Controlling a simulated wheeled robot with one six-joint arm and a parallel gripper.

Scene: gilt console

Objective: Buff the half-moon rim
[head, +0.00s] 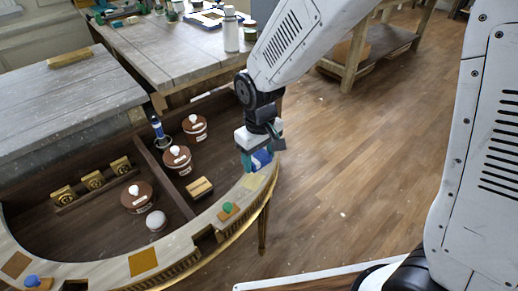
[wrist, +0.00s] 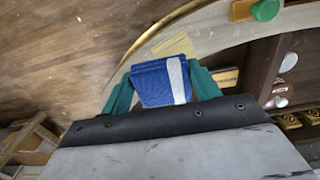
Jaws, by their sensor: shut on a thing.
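The half-moon rim (head: 185,241) is a pale curved band with a gilt outer edge around a dark recessed console. It also curves across the wrist view (wrist: 215,37). My gripper (head: 258,160) is over the rim's right end, its teal fingers shut on a blue block (wrist: 150,84) with a whitish stripe. I cannot tell whether the block touches the rim. A pale yellow patch (wrist: 175,45) lies on the rim just beyond the block. An ochre patch (head: 143,262) and a brown patch (head: 16,264) lie further along. The block's underside is hidden.
A green-knobbed wooden piece (head: 228,210) and a blue-knobbed one (head: 36,282) sit on the rim. Inside are brown pots (head: 178,161), a white ball (head: 156,221), gilt blocks (head: 93,180) and a blue bottle (head: 159,131). Floor right of the console is open.

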